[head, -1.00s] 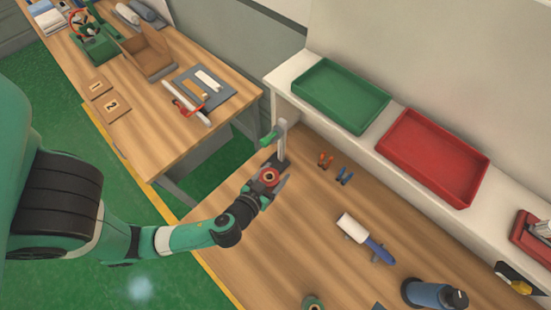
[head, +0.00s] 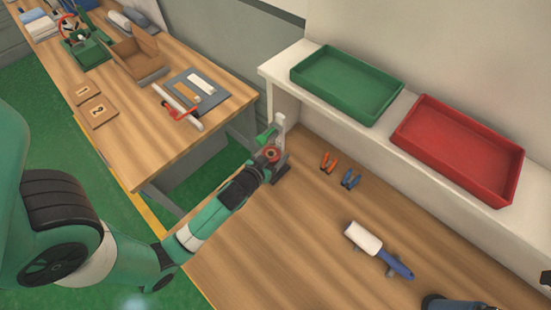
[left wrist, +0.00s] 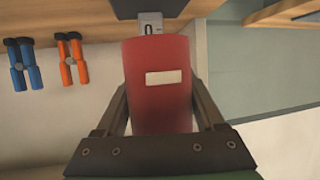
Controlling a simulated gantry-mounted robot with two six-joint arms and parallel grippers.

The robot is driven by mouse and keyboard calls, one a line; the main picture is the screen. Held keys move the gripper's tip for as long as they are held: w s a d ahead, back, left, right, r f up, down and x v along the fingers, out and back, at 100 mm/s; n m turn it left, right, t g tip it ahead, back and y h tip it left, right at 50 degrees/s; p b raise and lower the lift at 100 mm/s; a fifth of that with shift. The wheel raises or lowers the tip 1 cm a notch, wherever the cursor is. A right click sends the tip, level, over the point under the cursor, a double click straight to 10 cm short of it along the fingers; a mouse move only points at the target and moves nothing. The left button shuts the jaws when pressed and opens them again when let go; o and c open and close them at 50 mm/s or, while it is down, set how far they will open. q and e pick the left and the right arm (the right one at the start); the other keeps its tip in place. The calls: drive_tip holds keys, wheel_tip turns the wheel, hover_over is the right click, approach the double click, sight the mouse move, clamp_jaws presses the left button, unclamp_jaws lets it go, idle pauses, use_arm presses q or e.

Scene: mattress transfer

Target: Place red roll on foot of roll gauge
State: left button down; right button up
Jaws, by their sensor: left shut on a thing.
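The red roll (left wrist: 160,105) is held between the two fingers of my left gripper (left wrist: 162,120), with a pale label on its side. In the head view the red roll (head: 272,155) shows end-on in my left gripper (head: 268,160), close in front of the roll gauge. The roll gauge (head: 279,124) is a grey upright with a green arm beside it, at the bench's far left corner. A grey plate marked 0 (left wrist: 150,22) shows just beyond the roll in the left wrist view. Whether the roll touches the gauge's foot is hidden.
Orange pliers (head: 328,162) and blue pliers (head: 351,179) lie right of the gauge. A lint roller (head: 366,240) rests on the bench. Green (head: 347,80) and red (head: 460,145) trays stand on the shelf behind.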

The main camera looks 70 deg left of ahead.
use_arm(q)
drive_tip(key=shift+w+a+f+b, duration=0.15)
drive_tip(key=shift+f+b, duration=0.2)
drive_tip(key=shift+f, duration=0.55)
drive_tip(key=shift+s+a+f+b, duration=0.1)
drive_tip(key=shift+f+b, duration=0.25)
drive_tip(key=shift+f, duration=0.5)
drive_tip(key=shift+w, duration=0.1)
drive_tip(key=shift+f, duration=0.2)
unclamp_jaws()
drive_tip(key=shift+r, duration=0.3)
drive_tip(key=v, duration=1.2)
drive_tip(key=shift+p, duration=0.35)
